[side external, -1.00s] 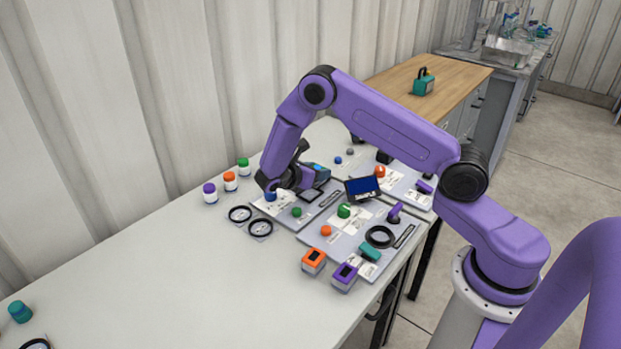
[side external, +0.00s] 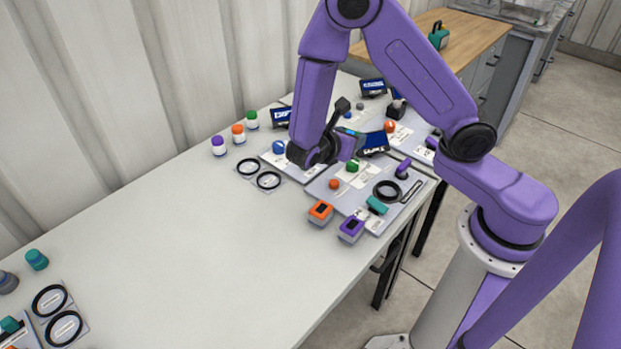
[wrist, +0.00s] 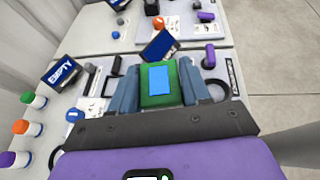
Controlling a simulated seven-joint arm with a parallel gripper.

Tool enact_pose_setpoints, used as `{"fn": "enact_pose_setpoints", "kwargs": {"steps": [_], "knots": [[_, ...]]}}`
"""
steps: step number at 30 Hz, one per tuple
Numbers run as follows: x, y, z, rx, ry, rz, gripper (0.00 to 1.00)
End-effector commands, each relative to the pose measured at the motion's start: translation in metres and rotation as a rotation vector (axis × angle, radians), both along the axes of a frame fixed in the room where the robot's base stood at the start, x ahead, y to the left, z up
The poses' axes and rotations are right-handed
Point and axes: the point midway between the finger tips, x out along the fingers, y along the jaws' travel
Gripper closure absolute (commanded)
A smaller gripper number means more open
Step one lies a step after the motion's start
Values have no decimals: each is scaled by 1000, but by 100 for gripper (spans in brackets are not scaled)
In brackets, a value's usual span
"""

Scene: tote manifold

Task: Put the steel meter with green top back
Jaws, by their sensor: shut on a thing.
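My gripper (wrist: 160,78) is shut on the meter with the green top (wrist: 146,100), which shows a light blue face between the two blue-grey fingers in the wrist view. In the side external view my gripper (side external: 338,148) hangs over the near work boards, by the green knob (side external: 352,166), and the meter is mostly hidden by the wrist there. The underside of the meter is hidden, so its height above the board is hard to tell.
An orange meter (side external: 321,212) and a purple meter (side external: 351,229) stand at the near board's front edge. A tilted screen (side external: 375,143) stands close behind my gripper. Another screen (wrist: 62,72) reads "EMPTY". Capped jars (side external: 219,147) line the left. The front table (side external: 200,260) is mostly clear.

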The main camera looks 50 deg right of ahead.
Motion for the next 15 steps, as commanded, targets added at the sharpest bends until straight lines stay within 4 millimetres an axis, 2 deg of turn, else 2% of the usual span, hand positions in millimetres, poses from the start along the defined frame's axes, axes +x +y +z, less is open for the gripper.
{"fn": "enact_pose_setpoints", "kwargs": {"steps": [1,6,11,15], "knots": [[-11,19,2,-1,3,54,92],[-46,58,7,-4,1,171,92],[-65,74,10,-9,-5,236,92],[-62,78,7,-9,-7,249,92]]}}
